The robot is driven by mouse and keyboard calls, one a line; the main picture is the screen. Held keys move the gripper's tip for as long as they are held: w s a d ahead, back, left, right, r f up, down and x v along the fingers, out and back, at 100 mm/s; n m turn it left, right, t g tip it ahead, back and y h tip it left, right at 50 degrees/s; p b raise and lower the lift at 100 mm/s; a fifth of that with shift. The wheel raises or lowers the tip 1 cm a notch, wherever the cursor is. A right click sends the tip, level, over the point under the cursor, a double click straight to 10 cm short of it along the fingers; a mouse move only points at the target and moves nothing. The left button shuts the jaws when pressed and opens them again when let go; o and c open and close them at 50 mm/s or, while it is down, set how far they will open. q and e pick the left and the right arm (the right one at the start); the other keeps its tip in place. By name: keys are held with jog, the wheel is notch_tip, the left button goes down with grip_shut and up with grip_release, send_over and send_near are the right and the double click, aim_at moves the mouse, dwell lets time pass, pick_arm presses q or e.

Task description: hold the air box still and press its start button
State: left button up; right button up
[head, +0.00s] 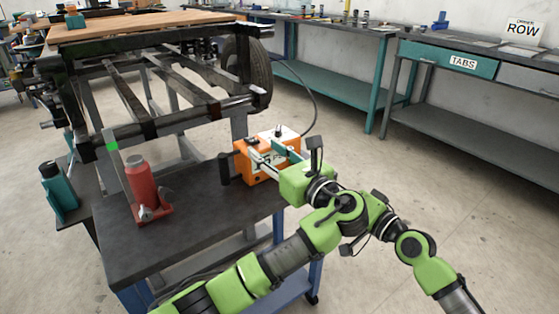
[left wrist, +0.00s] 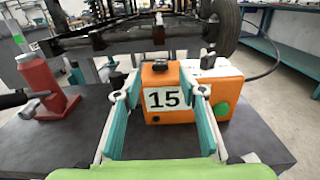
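The orange air box (head: 243,165) stands on the dark cart top. In the left wrist view the air box (left wrist: 163,78) shows a white "15" plate, a black knob on top and a white-topped part at right. A round green button (left wrist: 221,112) is on its front right. My left gripper (head: 268,153) is open at the box. In the left wrist view its teal-padded fingers (left wrist: 158,92) reach either side of the plate; contact cannot be told. My right gripper (head: 370,211) is behind and right of the left wrist, with its fingers hidden.
A red bottle jack (head: 141,181) stands on the cart's left, and a teal-and-black bottle (head: 58,190) is farther left. A dark vehicle frame with a tyre (head: 247,62) is behind. A hose rises behind the box. The cart top (head: 200,235) is clear in front.

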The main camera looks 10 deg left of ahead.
aim_at(256, 144)
pick_arm(q)
jog(key=x, duration=0.7)
jog(key=shift+w+a, duration=0.1)
jog(key=shift+a, duration=0.05)
jog(key=shift+c, duration=0.5)
grip_shut()
jog(key=c, duration=0.6)
grip_release()
grip_shut()
pick_arm(e)
grip_shut()
